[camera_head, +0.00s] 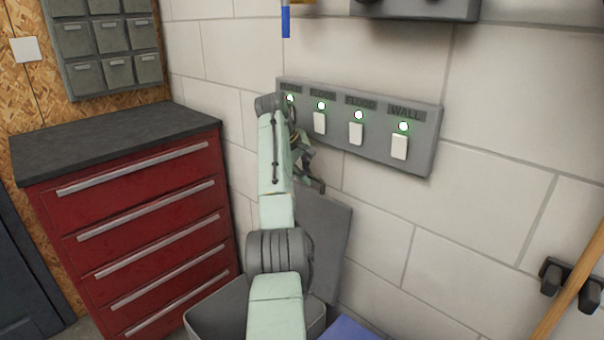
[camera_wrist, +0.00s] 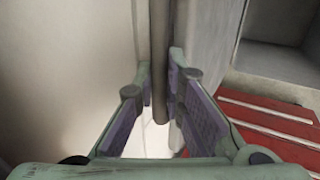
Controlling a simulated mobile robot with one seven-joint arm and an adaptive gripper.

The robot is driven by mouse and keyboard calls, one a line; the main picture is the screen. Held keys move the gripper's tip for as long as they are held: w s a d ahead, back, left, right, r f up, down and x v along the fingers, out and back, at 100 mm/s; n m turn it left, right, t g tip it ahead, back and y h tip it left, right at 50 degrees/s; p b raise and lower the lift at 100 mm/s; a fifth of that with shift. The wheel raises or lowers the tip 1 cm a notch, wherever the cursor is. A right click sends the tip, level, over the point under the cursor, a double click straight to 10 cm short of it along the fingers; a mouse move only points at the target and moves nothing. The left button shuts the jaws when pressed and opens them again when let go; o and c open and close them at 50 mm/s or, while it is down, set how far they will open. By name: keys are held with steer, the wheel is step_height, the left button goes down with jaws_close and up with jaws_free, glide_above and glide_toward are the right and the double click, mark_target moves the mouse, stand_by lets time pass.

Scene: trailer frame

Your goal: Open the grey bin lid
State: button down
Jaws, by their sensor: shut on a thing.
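The grey bin (camera_head: 215,310) stands on the floor at the bottom of the head view, partly hidden behind my arm. Its grey lid (camera_head: 328,235) is raised and stands steeply against the block wall, so the bin is open. My gripper (camera_head: 312,180) is at the upper edge of the lid, partly hidden by my arm. In the wrist view my gripper (camera_wrist: 163,92) has its two fingers on either side of the lid's thin grey edge (camera_wrist: 160,50) and is shut on it. The bin's open inside (camera_wrist: 278,62) shows at the upper right there.
A red drawer chest (camera_head: 150,225) with a dark top stands left of the bin. A grey switch panel (camera_head: 375,148) with lit lamps is on the wall just above my gripper. A blue object (camera_head: 352,328) lies right of the bin. A wooden handle (camera_head: 575,285) hangs far right.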

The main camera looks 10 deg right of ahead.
steer(key=shift+w+d+f, duration=0.1)
steer(key=shift+f, duration=0.15)
steer(key=c, duration=1.6)
jaws_free()
steer(key=shift+c, duration=0.2)
steer(key=v, duration=1.2)
steer(key=shift+r, duration=0.2)
steer(key=shift+w, duration=0.15)
